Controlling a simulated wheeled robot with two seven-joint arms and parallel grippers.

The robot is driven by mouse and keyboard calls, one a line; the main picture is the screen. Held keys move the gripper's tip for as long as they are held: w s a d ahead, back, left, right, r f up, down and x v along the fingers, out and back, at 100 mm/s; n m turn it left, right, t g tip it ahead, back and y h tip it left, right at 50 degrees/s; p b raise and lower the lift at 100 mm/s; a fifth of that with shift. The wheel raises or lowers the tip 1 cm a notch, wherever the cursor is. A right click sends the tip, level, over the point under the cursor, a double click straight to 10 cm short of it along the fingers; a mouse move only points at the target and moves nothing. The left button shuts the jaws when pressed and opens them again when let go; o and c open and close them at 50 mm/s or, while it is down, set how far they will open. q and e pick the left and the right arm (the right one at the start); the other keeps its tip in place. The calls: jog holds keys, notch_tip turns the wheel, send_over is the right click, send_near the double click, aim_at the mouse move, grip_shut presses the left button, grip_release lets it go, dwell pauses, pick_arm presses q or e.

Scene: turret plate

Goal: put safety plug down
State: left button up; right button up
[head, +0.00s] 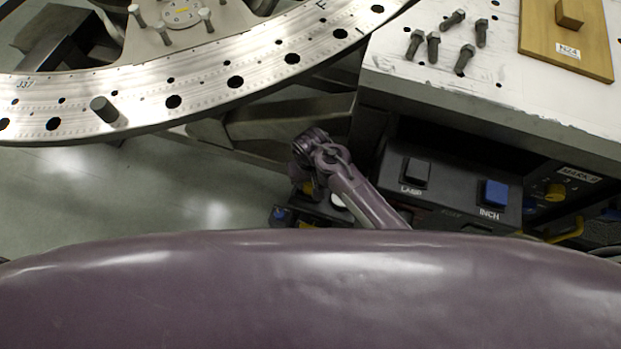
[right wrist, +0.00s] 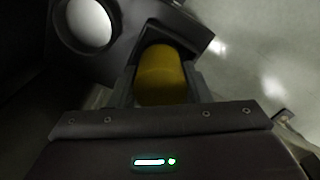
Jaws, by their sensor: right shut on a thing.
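The safety plug, a yellow cylinder (right wrist: 162,72), sits between the two dark fingers of my right gripper (right wrist: 162,88) in the right wrist view. The gripper is shut on it. In the head view a small yellow patch of it (head: 307,187) shows below my purple right wrist, and my fingers there are mostly hidden. The plug is over or at a small dark box (head: 325,213); I cannot tell whether it touches or is seated in it. My left gripper is out of view.
A white round button (right wrist: 85,22) is close beside the gripper. A dark panel with a LAMP switch (head: 416,172) and a blue INCH button (head: 495,193) stands at right. The worktable (head: 500,90) holds several bolts and a wooden block (head: 567,35). A large metal ring (head: 205,92) lies at upper left.

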jog(key=o, duration=1.1)
jog(key=shift+c, duration=0.2)
jog(key=shift+r, duration=0.1)
notch_tip(320, 180, up, 12)
jog(key=p, duration=0.1)
jog(key=shift+p, duration=0.35)
